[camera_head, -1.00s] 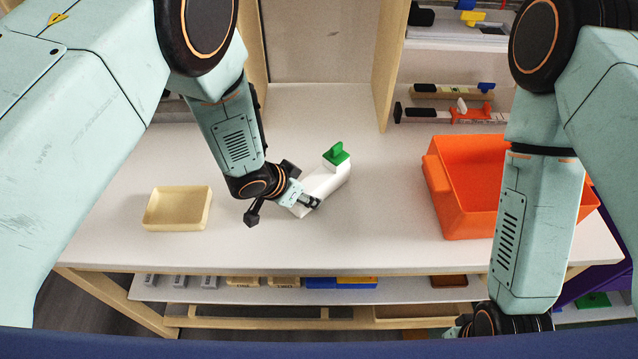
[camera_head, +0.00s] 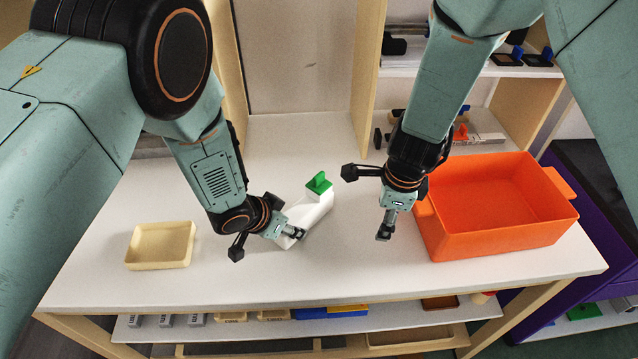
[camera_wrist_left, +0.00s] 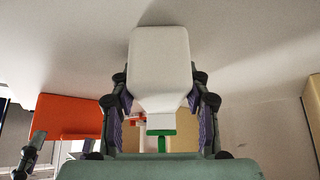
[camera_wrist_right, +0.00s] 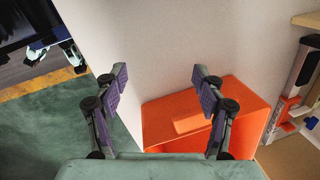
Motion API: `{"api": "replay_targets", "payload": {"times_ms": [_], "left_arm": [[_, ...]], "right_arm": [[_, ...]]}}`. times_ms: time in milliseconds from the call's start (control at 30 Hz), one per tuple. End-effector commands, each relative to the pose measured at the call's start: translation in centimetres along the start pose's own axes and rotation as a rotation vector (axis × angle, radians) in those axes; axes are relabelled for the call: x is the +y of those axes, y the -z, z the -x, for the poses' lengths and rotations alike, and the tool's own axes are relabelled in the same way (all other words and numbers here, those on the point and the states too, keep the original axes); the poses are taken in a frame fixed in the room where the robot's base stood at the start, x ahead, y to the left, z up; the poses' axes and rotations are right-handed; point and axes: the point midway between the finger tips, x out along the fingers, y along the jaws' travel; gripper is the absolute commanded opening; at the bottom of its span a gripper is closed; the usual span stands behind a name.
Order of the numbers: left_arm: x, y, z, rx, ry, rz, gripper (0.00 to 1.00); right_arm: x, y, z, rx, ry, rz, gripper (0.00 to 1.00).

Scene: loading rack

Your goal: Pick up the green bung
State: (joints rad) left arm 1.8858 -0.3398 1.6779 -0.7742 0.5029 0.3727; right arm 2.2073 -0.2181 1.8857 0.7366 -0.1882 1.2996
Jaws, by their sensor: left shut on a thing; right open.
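In the left wrist view the bung (camera_wrist_left: 161,133) shows below the bottle's narrow end. My left gripper (camera_head: 291,236) is shut on the bottle; the left wrist view shows both fingers (camera_wrist_left: 160,100) along the bottle's sides. My right gripper (camera_head: 368,205) is open and empty, to the right of the bung and apart from it. Its spread fingers (camera_wrist_right: 158,90) show in the right wrist view.
An orange bin (camera_head: 497,245) stands on the right of the table, close to my right gripper. A shallow cream tray (camera_head: 160,265) lies on the left. Shelves with small items (camera_head: 487,133) stand behind on the right. The table's front middle is clear.

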Motion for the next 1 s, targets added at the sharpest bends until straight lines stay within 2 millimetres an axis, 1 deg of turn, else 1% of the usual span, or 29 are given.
{"api": "replay_targets", "payload": {"times_ms": [33,100,200,300,433,500,567,800,900,1000], "left_arm": [[0.1,-0.2,-0.1,-0.005,-0.001,0.001,0.01],[0.1,-0.2,-0.1,-0.005,-0.001,0.001,0.01],[0.1,-0.2,-0.1,-0.005,-0.001,0.001,0.01],[0.1,-0.2,-0.1,-0.004,-0.001,0.001,0.01],[0.1,-0.2,-0.1,-0.004,-0.001,0.001,0.01],[0.1,-0.2,-0.1,-0.004,-0.001,0.001,0.01],[0.1,-0.2,-0.1,-0.004,-0.001,0.001,0.01],[0.1,-0.2,-0.1,-0.004,-0.001,0.001,0.01],[0.1,-0.2,-0.1,-0.004,-0.001,0.001,0.01],[0.1,-0.2,-0.1,-0.004,-0.001,0.001,0.01]], "right_arm": [[-1.7,-1.9,1.4,-0.039,0.016,-0.088,0.7],[-3.3,-4.4,3.3,-0.095,0.018,-0.217,0.7],[-5.1,-7.6,5.7,-0.17,0.01,-0.364,0.7],[-6.1,-9.9,7.6,-0.227,-0.006,-0.464,0.7],[-6.8,-11.5,9.0,-0.267,-0.021,-0.532,0.7],[-6.8,-11.9,8.8,-0.274,-0.026,-0.547,0.7],[-6.9,-12.1,8.0,-0.275,-0.029,-0.55,0.7],[-7.0,-13.2,4.1,-0.274,-0.029,-0.548,0.7],[-7.2,-13.4,3.1,-0.274,-0.027,-0.548,0.7],[-7.2,-13.5,2.7,-0.274,-0.026,-0.547,0.7]]}}
